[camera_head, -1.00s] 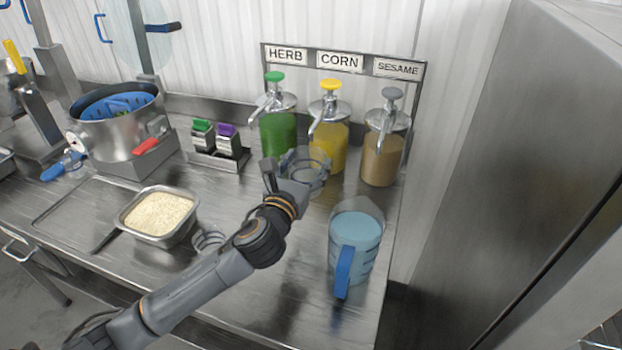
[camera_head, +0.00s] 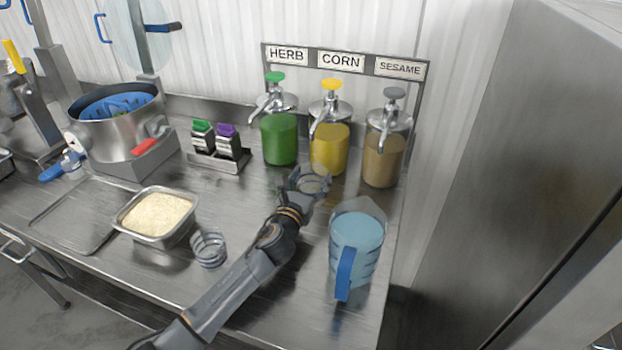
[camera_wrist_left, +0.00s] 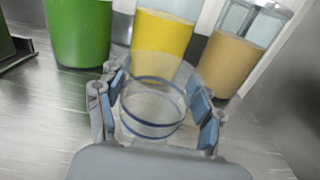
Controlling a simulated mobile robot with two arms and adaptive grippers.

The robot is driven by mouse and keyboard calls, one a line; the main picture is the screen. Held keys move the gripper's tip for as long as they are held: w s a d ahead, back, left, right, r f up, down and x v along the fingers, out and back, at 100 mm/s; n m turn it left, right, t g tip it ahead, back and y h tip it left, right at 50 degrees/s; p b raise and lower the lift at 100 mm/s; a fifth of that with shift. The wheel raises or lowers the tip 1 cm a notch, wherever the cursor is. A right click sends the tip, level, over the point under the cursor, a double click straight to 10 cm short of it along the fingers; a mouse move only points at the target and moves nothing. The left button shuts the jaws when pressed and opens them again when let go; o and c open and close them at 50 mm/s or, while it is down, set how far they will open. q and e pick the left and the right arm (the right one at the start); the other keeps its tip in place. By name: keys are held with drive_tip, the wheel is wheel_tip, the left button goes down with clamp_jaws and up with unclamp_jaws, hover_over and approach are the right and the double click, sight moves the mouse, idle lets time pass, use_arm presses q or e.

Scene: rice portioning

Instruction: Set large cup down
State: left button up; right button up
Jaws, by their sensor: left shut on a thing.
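My left gripper (camera_head: 312,182) is shut on a clear cup, taken to be the large cup, in front of the corn dispenser. In the left wrist view the large cup (camera_wrist_left: 152,108) has blue bands and sits between the two fingers of the gripper (camera_wrist_left: 160,92). It is close over the steel table (camera_head: 280,320); I cannot tell whether its base touches. Another clear ringed cup (camera_head: 209,250) stands on the table beside the rice pan. My right gripper is in neither view.
Green herb (camera_head: 279,140), yellow corn (camera_head: 329,150) and tan sesame (camera_head: 382,160) dispensers stand close behind the held cup. A blue-filled jug (camera_head: 357,245) with a blue handle stands to its right. A rice pan (camera_head: 156,216) is at left. Bare table lies at the front.

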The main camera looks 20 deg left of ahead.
use_arm(q)
drive_tip(key=shift+f, duration=0.15)
drive_tip(key=o, duration=1)
drive_tip(key=shift+o, duration=0.2)
drive_tip(key=shift+r, duration=0.2)
drive_tip(key=s, duration=1.2)
drive_tip(key=shift+a+b, duration=0.25)
drive_tip(key=shift+b, duration=0.15)
